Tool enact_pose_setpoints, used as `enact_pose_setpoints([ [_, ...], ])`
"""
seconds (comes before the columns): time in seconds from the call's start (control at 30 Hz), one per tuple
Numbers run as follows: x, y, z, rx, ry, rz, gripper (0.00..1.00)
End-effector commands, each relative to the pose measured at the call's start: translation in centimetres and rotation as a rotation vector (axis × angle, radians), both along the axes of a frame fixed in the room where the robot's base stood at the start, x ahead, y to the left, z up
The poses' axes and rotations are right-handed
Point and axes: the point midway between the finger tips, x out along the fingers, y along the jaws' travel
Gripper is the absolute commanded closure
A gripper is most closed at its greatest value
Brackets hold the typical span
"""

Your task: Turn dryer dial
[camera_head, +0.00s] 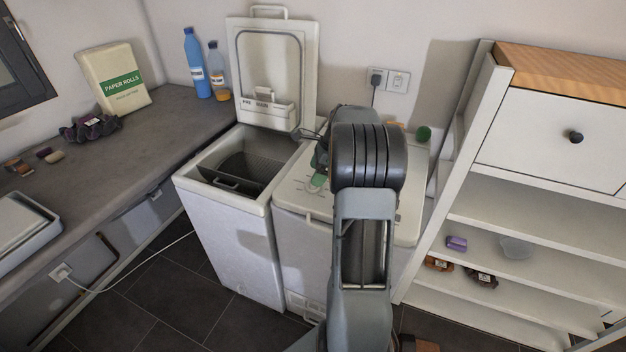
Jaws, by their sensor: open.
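Two white top-loading machines stand side by side, and I cannot tell for certain which is the dryer. The left machine (237,235) has its lid (272,70) raised, showing a dark drum opening. The right machine (300,235) has its lid shut, with green and grey markings on top. A green round thing (423,133) sits at its back right corner; I cannot tell if it is a dial. My gripper (306,134) is open, above the back left of the right machine, near the raised lid's lower edge. My arm hides much of the gripper and the machine's back panel.
A white shelf unit (520,215) stands close on the right. Dark floor (165,310) shows in front.

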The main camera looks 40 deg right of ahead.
Motion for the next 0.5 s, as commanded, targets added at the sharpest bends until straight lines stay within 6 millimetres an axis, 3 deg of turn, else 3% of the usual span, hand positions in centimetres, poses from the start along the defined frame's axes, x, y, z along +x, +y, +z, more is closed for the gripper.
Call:
enact_pose_setpoints([
  [0.2,0.5,0.7,-2.2,-0.001,0.001,0.002,0.26],
  [0.5,0.7,1.0,-2.9,-0.001,0.0,0.002,0.26],
])
